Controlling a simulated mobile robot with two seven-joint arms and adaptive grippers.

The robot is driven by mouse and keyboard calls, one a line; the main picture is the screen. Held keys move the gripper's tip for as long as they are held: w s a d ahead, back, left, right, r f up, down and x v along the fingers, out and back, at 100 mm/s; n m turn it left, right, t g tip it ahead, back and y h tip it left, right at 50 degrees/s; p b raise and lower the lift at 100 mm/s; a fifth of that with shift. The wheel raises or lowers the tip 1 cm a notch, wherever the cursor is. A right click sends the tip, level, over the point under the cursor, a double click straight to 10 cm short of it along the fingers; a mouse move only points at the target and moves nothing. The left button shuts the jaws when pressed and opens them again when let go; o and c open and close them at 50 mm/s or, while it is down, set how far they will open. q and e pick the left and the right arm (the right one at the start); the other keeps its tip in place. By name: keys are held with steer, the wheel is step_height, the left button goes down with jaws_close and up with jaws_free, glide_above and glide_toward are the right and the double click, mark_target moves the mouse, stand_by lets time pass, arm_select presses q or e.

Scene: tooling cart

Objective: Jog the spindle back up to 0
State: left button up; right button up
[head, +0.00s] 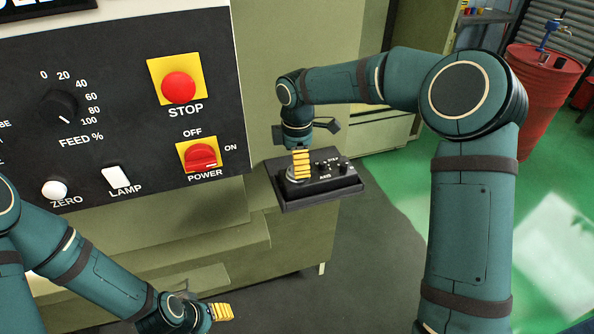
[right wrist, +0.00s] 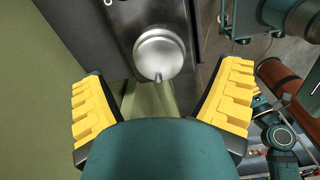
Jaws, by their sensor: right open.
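A black jog pendant (head: 318,192) with small AXIS and STEP knobs sits on a ledge beside the machine in the head view. My right gripper (head: 301,165) is over the dial's end of the pendant and hides most of the dial in the head view. In the right wrist view my right gripper (right wrist: 165,88) is open, its yellow fingers apart and not touching the dial. My left gripper (head: 222,312) hangs low at the left; its opening is unclear.
The black control panel (head: 120,150) carries a red STOP button (head: 179,87), a red POWER switch (head: 201,156), a FEED knob (head: 59,106), a LAMP switch (head: 116,177) and a ZERO button (head: 55,188). A display (head: 35,8) is cut off above. A red drum (head: 540,90) stands far right.

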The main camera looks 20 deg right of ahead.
steer(key=shift+f, duration=1.6)
steer(key=c, duration=1.2)
